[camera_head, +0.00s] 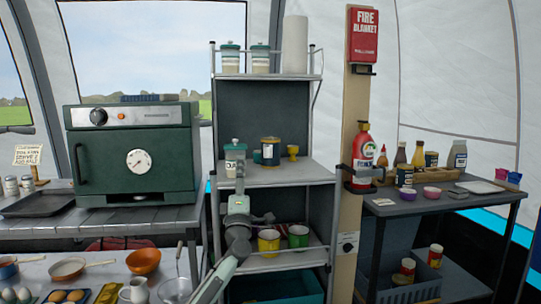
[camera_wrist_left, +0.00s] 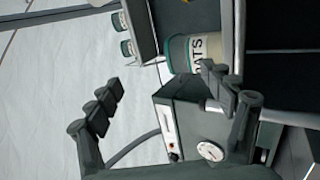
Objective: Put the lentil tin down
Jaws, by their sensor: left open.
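A dark tin with a yellowish lid and base (camera_head: 270,151) stands upright on the middle shelf of the rack. It may be the lentil tin; its label is too small to read. A white jar with a green lid (camera_head: 235,160) stands to its left; the jar also shows in the left wrist view (camera_wrist_left: 190,53), with the letters "TS" visible. My left gripper (camera_head: 240,172) is in front of this jar, at the shelf's front left. In the left wrist view its fingers (camera_wrist_left: 164,92) are apart with nothing held between them. My right gripper is not in view.
A teal cup (camera_head: 257,157) and a yellow cup (camera_head: 293,152) flank the dark tin. The middle shelf (camera_head: 300,174) has free room at its front and right. A post with a red extinguisher (camera_head: 362,155) stands right of the rack; a green oven (camera_head: 133,150) stands left.

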